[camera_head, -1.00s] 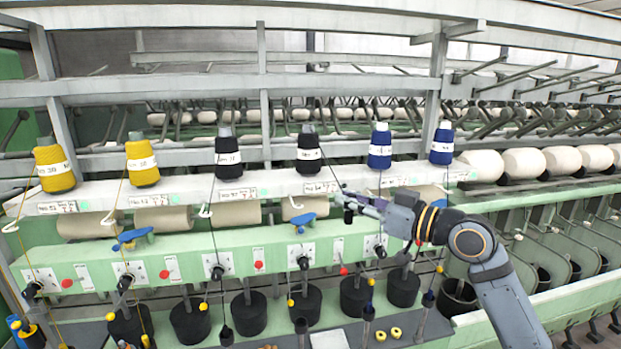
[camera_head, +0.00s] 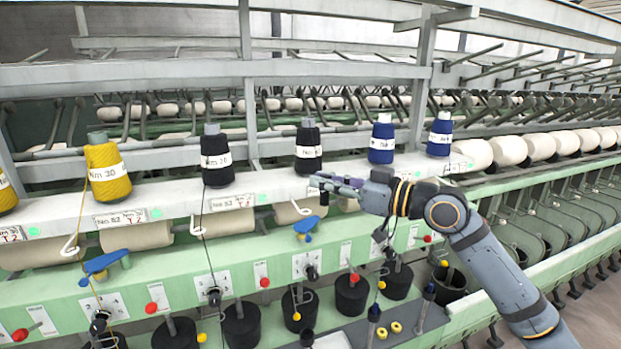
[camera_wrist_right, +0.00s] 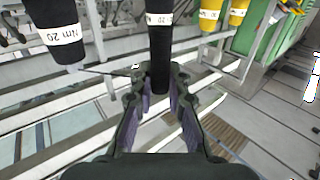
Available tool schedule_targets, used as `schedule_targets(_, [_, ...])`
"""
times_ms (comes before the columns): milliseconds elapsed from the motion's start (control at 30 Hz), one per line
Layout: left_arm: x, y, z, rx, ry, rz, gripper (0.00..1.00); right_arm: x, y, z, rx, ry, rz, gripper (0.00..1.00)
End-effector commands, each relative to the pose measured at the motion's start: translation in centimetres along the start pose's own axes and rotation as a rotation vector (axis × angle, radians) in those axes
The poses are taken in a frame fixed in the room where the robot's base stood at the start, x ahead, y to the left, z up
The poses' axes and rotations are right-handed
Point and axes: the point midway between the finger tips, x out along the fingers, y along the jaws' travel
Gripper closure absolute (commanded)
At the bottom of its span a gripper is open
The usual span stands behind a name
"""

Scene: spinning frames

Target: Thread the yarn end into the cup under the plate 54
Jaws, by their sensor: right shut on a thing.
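My right gripper (camera_head: 316,183) is shut in front of the white rail, just below the second black cone (camera_head: 308,152). In the right wrist view the fingers (camera_wrist_right: 158,82) are close together, with a thin dark yarn line (camera_wrist_right: 105,71) running to their tips from the left black cone (camera_wrist_right: 62,35). The held yarn end is too small to see clearly. The label plate under that cone is mostly hidden by my gripper. Black cups (camera_head: 298,310) stand in a row under the green panel; I cannot tell which belongs to plate 54. My left gripper is not in view.
A yellow cone (camera_head: 108,172), another black cone (camera_head: 216,158) and two blue cones (camera_head: 382,140) stand on the rail. A blue lever (camera_head: 306,227) sticks out of the green panel (camera_head: 190,262) below my gripper. White bobbins (camera_head: 508,149) line the right.

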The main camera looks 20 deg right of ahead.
Motion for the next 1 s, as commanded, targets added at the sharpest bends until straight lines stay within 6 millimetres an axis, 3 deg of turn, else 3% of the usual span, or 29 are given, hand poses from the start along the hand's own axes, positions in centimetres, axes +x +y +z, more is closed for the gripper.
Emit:
schedule_targets(200, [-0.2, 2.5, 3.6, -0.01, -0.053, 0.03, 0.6, -0.1, -0.2, 1.4, 0.001, -0.004, 0.001, 1.0])
schedule_targets(300, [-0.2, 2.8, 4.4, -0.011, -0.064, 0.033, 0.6, -0.2, -0.6, 2.7, 0.0, -0.006, 0.0, 1.0])
schedule_targets(467, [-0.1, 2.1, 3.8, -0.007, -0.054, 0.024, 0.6, -0.3, -1.1, 4.9, 0.001, -0.004, 0.0, 1.0])
schedule_targets(700, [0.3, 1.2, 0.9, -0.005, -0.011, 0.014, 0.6, -0.5, -1.9, 8.2, 0.002, -0.003, 0.0, 1.0])
schedule_targets(1000, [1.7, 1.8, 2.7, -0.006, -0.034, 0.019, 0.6, 0.1, -2.3, 12.3, 0.005, 0.007, 0.001, 1.0])
